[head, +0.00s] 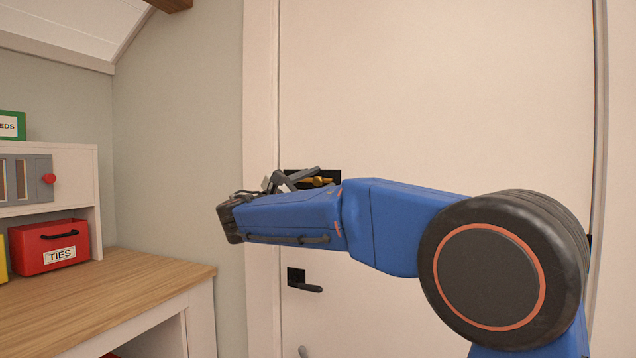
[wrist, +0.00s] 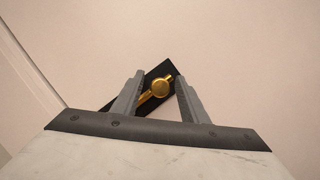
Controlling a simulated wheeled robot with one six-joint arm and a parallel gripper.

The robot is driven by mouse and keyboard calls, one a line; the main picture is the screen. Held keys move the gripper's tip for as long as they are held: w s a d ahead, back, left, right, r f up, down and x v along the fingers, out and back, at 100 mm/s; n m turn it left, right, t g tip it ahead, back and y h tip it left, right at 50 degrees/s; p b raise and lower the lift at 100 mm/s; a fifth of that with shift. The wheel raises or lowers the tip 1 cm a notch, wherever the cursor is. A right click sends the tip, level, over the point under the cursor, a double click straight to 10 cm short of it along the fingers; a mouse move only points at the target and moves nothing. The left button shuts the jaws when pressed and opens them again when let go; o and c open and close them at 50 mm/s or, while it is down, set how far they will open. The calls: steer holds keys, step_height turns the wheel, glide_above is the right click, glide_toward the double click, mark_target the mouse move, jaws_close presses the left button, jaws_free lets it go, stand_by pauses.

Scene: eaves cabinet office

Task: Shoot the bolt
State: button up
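The bolt (head: 318,181) is brass on a black backing plate (head: 333,174), fixed to the pale door (head: 430,90) near its left edge. In the wrist view the bolt's round brass knob (wrist: 160,88) shows between my fingertips, with part of the black plate (wrist: 158,70) behind it. My gripper (wrist: 157,78) is open, one finger on each side of the knob. I cannot tell whether either finger touches it. In the head view my gripper (head: 292,177) is in front of the plate, and my blue arm hides part of the door below.
A black lever handle (head: 305,284) sits on the door below the bolt. At left stands a wooden-topped counter (head: 120,290) with a red bin labelled TIES (head: 48,247) and a white cabinet (head: 75,170) with a red knob. The wall between counter and door is bare.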

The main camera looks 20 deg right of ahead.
jaws_close()
steer(key=shift+w+a, duration=0.7)
steer(key=shift+a, duration=0.3)
steer(key=shift+w+a, duration=0.7)
steer(key=shift+a, duration=0.25)
steer(key=shift+r, duration=0.1)
jaws_free()
steer(key=shift+w+a, duration=0.1)
steer(key=v, duration=1.7)
steer(key=shift+a, duration=0.15)
